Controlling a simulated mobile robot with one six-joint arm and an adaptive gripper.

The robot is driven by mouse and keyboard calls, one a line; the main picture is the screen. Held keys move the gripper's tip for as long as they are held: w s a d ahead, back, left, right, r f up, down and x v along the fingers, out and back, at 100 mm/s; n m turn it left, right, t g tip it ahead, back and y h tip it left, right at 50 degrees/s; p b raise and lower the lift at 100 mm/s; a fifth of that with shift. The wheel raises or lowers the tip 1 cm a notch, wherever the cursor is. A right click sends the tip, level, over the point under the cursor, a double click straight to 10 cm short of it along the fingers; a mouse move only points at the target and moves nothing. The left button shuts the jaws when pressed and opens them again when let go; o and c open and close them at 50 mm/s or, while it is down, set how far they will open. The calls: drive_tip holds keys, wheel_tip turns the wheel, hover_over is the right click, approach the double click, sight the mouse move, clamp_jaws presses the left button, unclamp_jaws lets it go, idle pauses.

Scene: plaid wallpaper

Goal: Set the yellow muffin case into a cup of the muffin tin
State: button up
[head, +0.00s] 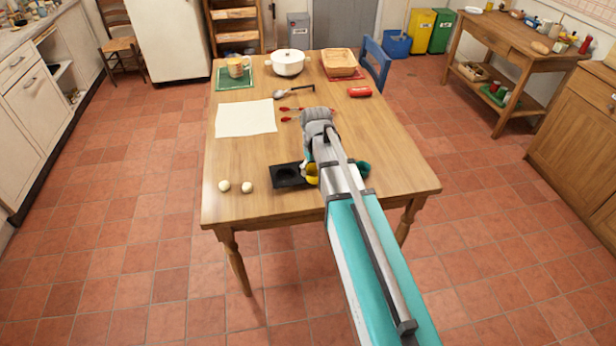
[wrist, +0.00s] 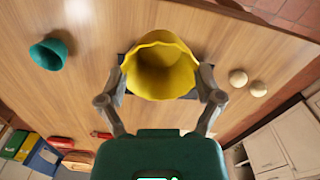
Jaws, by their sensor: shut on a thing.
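The yellow muffin case (head: 312,178) is at the right end of the dark muffin tin (head: 284,182) in the head view. In the wrist view the yellow case (wrist: 160,72) is upright with its wavy rim toward the camera, between the two fingers of my gripper (wrist: 163,82). My gripper is shut on it. The tin is almost wholly hidden behind the case and fingers there. In the head view my arm covers part of this area, and I cannot tell whether the case touches the tin.
A teal case (wrist: 50,54) stands on the table (head: 270,208) apart from the tin; it shows partly behind my arm (head: 363,169). Two pale balls (head: 235,187) lie left of the tin. A white sheet (head: 246,118), red-handled utensils (head: 288,119) and a white pot (head: 287,63) are farther back.

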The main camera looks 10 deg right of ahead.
drive_tip(key=shift+d+r+m, duration=0.3)
drive_tip(key=shift+d+m, duration=0.6)
drive_tip(key=shift+m, duration=0.2)
drive_tip(key=w+f+b, duration=0.2)
drive_tip(key=w, duration=0.2)
drive_tip(key=w+f+b, duration=0.3)
drive_tip(key=w, duration=0.1)
drive_tip(key=w+f+b, duration=0.2)
drive_tip(key=w+f, duration=0.1)
drive_tip(key=w, duration=0.1)
drive_tip(key=shift+a, duration=0.4)
drive_tip(key=shift+w+f+b, duration=0.55)
drive_tip(key=shift+b, duration=0.25)
drive_tip(key=shift+w+a+f+b, duration=0.1)
drive_tip(key=shift+w+f+b, duration=0.4)
drive_tip(key=shift+f+b, duration=0.2)
drive_tip(key=shift+s+f+b, duration=0.15)
drive_tip(key=shift+f+b, duration=1.15)
